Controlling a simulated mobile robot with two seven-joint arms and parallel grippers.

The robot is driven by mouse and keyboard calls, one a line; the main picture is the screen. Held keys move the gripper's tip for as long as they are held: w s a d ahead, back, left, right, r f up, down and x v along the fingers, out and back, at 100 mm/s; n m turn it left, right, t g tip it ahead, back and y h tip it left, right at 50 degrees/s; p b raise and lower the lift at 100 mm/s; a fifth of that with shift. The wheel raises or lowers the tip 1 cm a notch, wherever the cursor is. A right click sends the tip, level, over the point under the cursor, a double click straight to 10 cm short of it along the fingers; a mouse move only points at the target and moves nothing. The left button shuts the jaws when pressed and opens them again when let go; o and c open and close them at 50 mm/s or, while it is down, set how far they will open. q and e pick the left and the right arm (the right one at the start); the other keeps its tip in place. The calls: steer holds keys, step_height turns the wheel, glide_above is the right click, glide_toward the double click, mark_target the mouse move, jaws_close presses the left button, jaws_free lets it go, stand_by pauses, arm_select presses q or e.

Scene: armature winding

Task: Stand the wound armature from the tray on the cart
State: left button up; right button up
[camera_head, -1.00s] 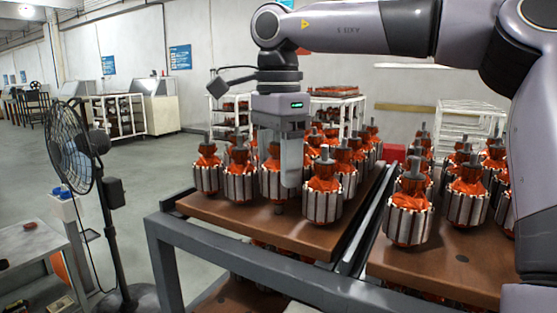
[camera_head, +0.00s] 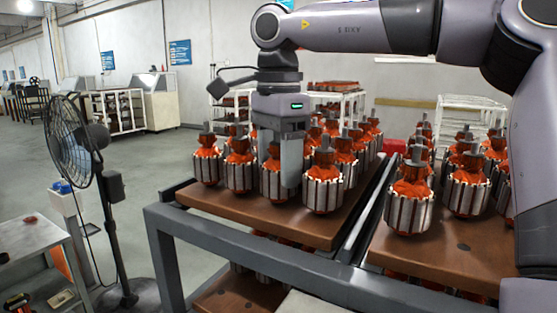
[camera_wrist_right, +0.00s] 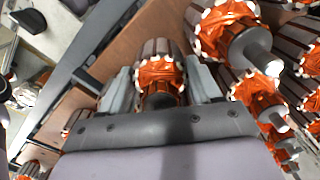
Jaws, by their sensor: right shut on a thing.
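My right gripper (camera_head: 277,165) is shut around a wound armature (camera_head: 273,182) with orange windings and a grey slotted core. This armature is upright at the front row of the brown tray board (camera_head: 325,238) on the cart (camera_head: 250,247). Its base appears at the board surface; exact contact is hard to tell. In the right wrist view the armature (camera_wrist_right: 160,75) sits between the two fingers of the gripper (camera_wrist_right: 160,88). Similar armatures stand close on both sides, one (camera_head: 322,185) to the right and one (camera_head: 240,172) to the left. My left gripper is out of view.
A second board (camera_head: 430,262) with several armatures stands to the right, past a narrow gap. A black fan (camera_head: 75,150) stands at the left, near a grey table (camera_head: 30,240). White racks (camera_head: 465,115) stand behind. Open floor lies at the left.

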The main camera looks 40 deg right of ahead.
stand_by(0.7)
steer(key=o, duration=1.6)
steer(key=shift+f, duration=0.1)
step_height(320, 180, up, 7)
steer(key=shift+r+p, duration=0.15)
steer(key=shift+p, duration=0.35)
